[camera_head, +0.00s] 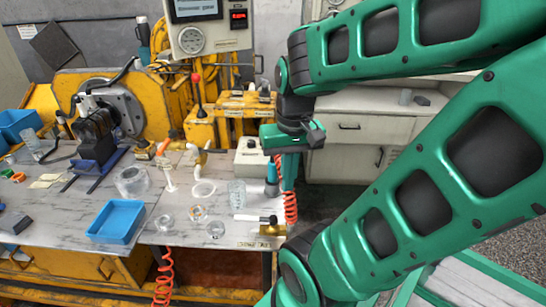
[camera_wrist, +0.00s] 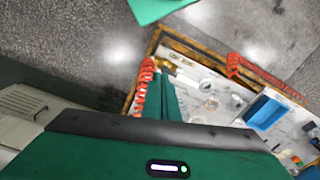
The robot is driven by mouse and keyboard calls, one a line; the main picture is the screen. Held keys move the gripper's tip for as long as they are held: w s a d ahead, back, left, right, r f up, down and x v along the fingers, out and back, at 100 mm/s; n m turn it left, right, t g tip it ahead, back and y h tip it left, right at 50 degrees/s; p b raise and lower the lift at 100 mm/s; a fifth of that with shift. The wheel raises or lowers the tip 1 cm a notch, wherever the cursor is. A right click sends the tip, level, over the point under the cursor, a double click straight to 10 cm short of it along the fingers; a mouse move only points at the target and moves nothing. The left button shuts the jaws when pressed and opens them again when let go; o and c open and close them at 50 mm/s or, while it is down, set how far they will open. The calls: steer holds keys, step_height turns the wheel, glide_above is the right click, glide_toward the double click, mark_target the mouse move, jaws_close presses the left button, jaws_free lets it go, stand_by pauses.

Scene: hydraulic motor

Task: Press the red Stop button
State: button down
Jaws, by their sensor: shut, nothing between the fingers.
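A small cream control box (camera_head: 250,162) stands at the right end of the workbench in the head view, with a small dark spot on top. I cannot make out a red Stop button on it at this size. A red ball knob on a lever (camera_head: 196,79) stands up from the yellow machine behind. My gripper (camera_head: 292,138) hangs just right of and above the control box, apart from it as far as I can tell. It is shut and empty.
The grey workbench (camera_head: 65,207) carries a blue tray (camera_head: 116,221), glass jars and a hammer (camera_head: 258,219). A red coiled hose (camera_head: 290,207) hangs at the bench's right end. The yellow machine (camera_head: 65,92) stands behind. White cabinets (camera_head: 350,160) stand to the right.

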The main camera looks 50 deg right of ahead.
steer(key=w+d+f+m+t+h, duration=0.1)
steer(key=w+d+f+t, duration=0.1)
steer(key=w+d, duration=0.5)
steer(key=w+d+f+m+t, duration=0.15)
steer(key=w+d, duration=0.25)
steer(key=w, duration=0.5)
steer(key=m+t+h, duration=0.1)
steer(key=m+t, duration=0.2)
steer(key=t, duration=0.2)
glide_above(277, 157)
steer(key=shift+f, duration=0.8)
steer(key=shift+f, duration=4.4)
steer(key=shift+f, duration=0.1)
steer(key=shift+s+f, duration=0.1)
steer(key=shift+f, duration=0.2)
steer(key=shift+f, duration=0.35)
steer(key=shift+r, duration=0.8)
